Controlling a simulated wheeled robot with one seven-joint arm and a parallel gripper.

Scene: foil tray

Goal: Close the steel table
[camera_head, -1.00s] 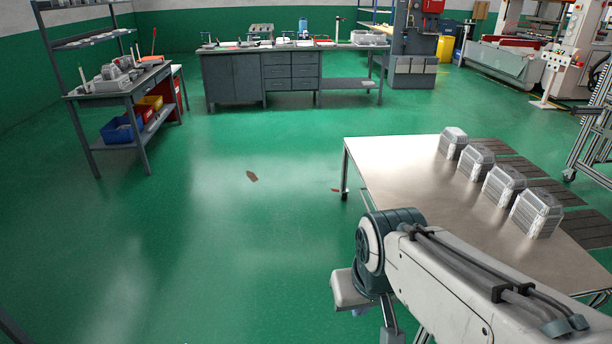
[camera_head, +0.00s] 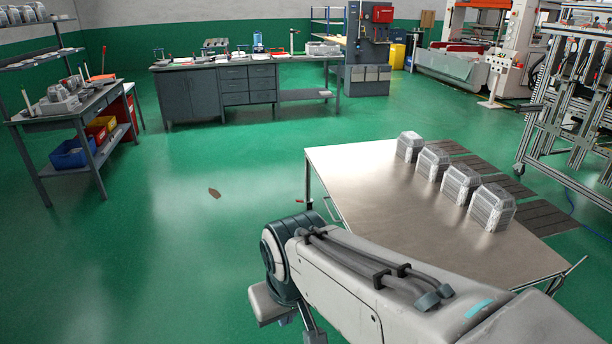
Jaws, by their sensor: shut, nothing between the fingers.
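The steel table (camera_head: 360,190) stands at the right of the head view, its bare metal top facing up. Several grey block-shaped pieces (camera_head: 460,184) stand in a row along its far right side. Dark slatted strips (camera_head: 545,216) reach out from that side behind the pieces. A thin bar shows at the table's near right corner. My arm crosses the bottom of the view in front of the table and hides part of its near edge and legs. My gripper is out of view.
A grey workbench (camera_head: 220,95) stands at the back and a shelf bench (camera_head: 75,120) at the left. A metal frame (camera_head: 565,100) stands at the right.

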